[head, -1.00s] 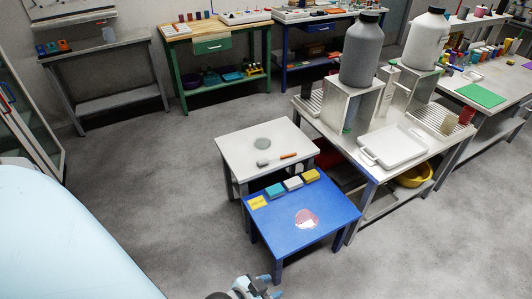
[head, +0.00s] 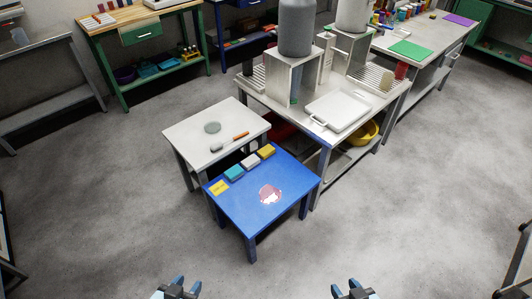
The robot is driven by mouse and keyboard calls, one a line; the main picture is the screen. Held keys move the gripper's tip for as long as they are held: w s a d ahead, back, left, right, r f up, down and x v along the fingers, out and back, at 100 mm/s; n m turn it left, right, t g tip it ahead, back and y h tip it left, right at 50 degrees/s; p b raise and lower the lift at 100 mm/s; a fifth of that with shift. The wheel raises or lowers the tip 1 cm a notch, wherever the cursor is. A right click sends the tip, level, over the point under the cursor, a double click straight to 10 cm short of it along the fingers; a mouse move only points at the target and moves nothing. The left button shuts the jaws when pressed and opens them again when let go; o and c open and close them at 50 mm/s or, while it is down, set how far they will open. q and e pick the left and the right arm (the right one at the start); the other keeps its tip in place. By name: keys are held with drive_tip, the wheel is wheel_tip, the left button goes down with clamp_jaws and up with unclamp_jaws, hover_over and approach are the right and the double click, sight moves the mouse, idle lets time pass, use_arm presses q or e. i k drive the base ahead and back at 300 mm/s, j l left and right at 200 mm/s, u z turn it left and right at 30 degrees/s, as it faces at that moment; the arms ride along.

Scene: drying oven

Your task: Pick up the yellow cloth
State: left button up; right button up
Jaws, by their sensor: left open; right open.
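A folded yellow cloth (head: 266,151) lies at the back edge of the low blue table (head: 240,208). It is the rightmost in a row with a white folded piece (head: 250,160) and a teal one (head: 233,172). A flat yellow card (head: 218,187) with dark marks lies at the table's left corner. My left gripper (head: 186,284) is open and empty at the bottom edge of the view. My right gripper (head: 344,287) is open and empty at the bottom, further right. Both are well apart from the cloth, on the near side of the blue table.
A red and white patch (head: 270,194) marks the blue tabletop. A white table (head: 190,130) behind holds a grey disc and an orange-handled tool. A larger bench (head: 262,98) with a white tray (head: 338,111) and large bottles stands behind right. The floor in front and right is clear.

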sight(268, 151)
drive_tip(key=i+j+z, duration=0.1)
drive_tip(key=j, duration=0.3)
drive_tip(key=i+j+z, duration=0.1)
drive_tip(key=i+j, duration=0.2)
drive_tip(key=j, duration=0.15)
drive_tip(key=i+j+z, duration=0.1)
drive_tip(key=j, duration=0.35)
drive_tip(key=i+j, duration=0.25)
drive_tip(key=j, duration=0.2)
drive_tip(key=i+j+z, duration=0.15)
drive_tip(key=j, duration=0.3)
drive_tip(key=i+j+z, duration=0.1)
drive_tip(key=j, duration=0.35)
drive_tip(key=i+j+z, duration=0.1)
drive_tip(key=j, duration=0.4)
drive_tip(key=i+j+z, duration=0.1)
drive_tip(key=i+j, duration=0.15)
drive_tip(key=j, duration=0.25)
